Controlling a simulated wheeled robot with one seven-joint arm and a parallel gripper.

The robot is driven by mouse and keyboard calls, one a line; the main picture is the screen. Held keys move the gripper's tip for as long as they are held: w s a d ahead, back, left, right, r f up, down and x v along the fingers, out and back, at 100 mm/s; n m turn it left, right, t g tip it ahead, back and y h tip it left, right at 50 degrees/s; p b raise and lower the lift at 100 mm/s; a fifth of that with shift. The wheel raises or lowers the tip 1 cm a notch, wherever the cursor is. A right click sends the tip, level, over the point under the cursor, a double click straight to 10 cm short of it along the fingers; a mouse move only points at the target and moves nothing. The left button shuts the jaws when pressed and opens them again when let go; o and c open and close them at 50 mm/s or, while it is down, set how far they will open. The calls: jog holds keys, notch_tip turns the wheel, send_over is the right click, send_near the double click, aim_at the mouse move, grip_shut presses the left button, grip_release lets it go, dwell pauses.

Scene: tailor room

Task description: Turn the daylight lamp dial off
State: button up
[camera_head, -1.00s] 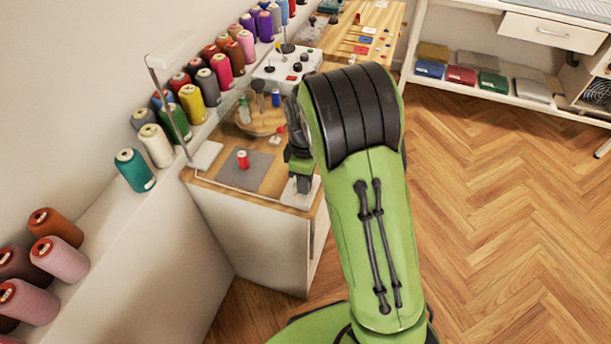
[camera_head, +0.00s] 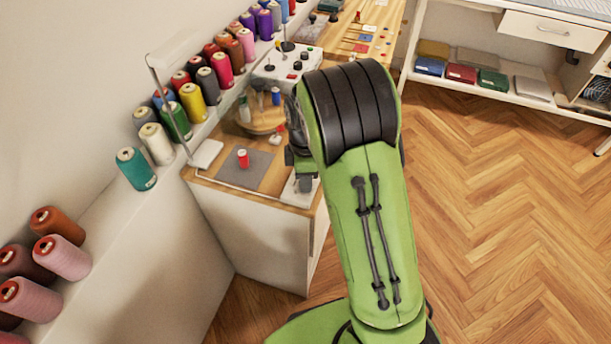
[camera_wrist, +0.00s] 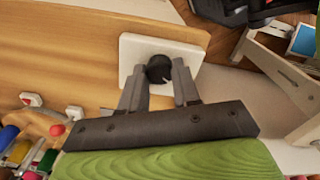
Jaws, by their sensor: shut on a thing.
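The daylight lamp dial (camera_wrist: 159,68) is a round black knob on a white square plate (camera_wrist: 196,38) in the wrist view. In the head view the plate (camera_head: 299,198) lies at the front right corner of the wooden worktop. My gripper (camera_wrist: 160,76) is above the plate with its two grey fingers on either side of the knob, shut on it. In the head view my gripper (camera_head: 304,182) is over the plate, and the knob is mostly hidden there. A lamp (camera_head: 172,50) with a white head on a thin post stands at the left of the worktop.
A red spool (camera_head: 242,158) stands on a grey mat (camera_head: 262,172) left of my gripper. A round wooden tray (camera_head: 262,122) with bottles lies behind. Thread cones line the ledge along the left wall. The floor on the right is clear.

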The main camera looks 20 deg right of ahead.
jog(key=o, duration=1.1)
jog(key=shift+c, duration=0.2)
notch_tip(320, 180, up, 16)
jog(key=p, duration=0.5)
jog(key=shift+f, duration=0.1)
jog(key=s+r+m+t+p, duration=0.2)
jog(key=s+r+m, duration=0.4)
jog(key=s+r, duration=0.3)
jog(key=s+r+m+t+p, duration=0.1)
jog(key=s+m+t+p, duration=0.1)
jog(key=s+m, duration=0.7)
jog(key=s+t, duration=0.1)
jog(key=s, duration=0.4)
jog(key=shift+r+t+p, duration=0.3)
jog(key=shift+r, duration=0.05)
